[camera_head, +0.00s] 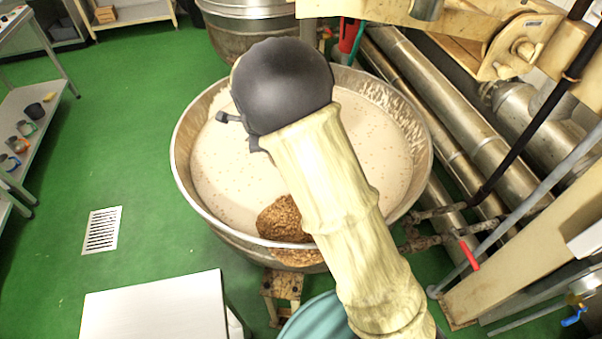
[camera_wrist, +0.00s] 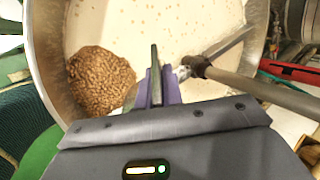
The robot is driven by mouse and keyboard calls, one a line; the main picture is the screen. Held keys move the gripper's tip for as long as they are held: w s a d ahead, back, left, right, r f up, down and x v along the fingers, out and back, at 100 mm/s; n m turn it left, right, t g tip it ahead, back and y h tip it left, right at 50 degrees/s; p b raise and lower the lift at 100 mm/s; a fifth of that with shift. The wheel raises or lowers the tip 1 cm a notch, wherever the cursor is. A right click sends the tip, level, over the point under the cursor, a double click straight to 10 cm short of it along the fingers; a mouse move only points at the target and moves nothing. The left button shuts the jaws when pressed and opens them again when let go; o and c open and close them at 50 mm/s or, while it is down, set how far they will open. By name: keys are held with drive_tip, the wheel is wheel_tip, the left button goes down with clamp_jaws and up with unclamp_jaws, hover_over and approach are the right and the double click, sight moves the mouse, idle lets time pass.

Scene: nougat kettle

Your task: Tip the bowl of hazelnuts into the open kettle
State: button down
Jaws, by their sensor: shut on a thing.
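The open kettle (camera_head: 181,185) is a wide steel pan filled with pale, speckled nougat mass (camera_head: 228,175). A brown heap of hazelnuts (camera_head: 280,218) lies inside its near rim. The same heap (camera_wrist: 100,80) shows in the wrist view, on the pale mass beside the kettle wall (camera_wrist: 45,50). My gripper (camera_wrist: 156,92) is over the kettle, to the right of the heap in the wrist view. Its purple fingers are shut on a thin, dark grey-green piece (camera_wrist: 154,68). I cannot tell whether this is the bowl's edge. No full bowl shape shows. My arm hides the kettle's middle.
A stirrer shaft (camera_wrist: 265,90) reaches into the kettle close to my gripper. A brown patch (camera_head: 297,258) shows below the near rim. A white-topped table (camera_head: 155,308) and a teal round container (camera_head: 308,318) stand in front. Pipes (camera_head: 440,115) run at right; green floor is free at left.

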drive_tip(key=t+b, duration=0.1)
drive_tip(key=b, duration=0.1)
drive_tip(key=t+b, duration=0.2)
drive_tip(key=b, duration=0.1)
drive_tip(key=shift+r+t, duration=0.2)
drive_tip(key=shift+t, duration=0.1)
drive_tip(key=t+b, duration=0.1)
drive_tip(key=b, duration=0.1)
drive_tip(key=t+b, duration=0.1)
drive_tip(key=b, duration=0.2)
drive_tip(key=shift+r+n+t, duration=0.3)
drive_tip(key=shift+r+t, duration=0.1)
drive_tip(key=t+b, duration=0.2)
drive_tip(key=b, duration=0.3)
drive_tip(key=r+t+b, duration=0.1)
drive_tip(key=t+b, duration=0.1)
drive_tip(key=b, duration=0.4)
drive_tip(key=shift+r+y, duration=0.1)
drive_tip(key=shift+y, duration=0.2)
drive_tip(key=shift+r+t+b, duration=0.1)
drive_tip(key=shift+t+b, duration=0.4)
drive_tip(key=shift+b, duration=0.4)
drive_tip(key=shift+r+n+t+b, duration=0.3)
drive_tip(key=shift+r+b, duration=0.05)
drive_tip(key=shift+r, duration=0.05)
drive_tip(key=shift+w, duration=0.1)
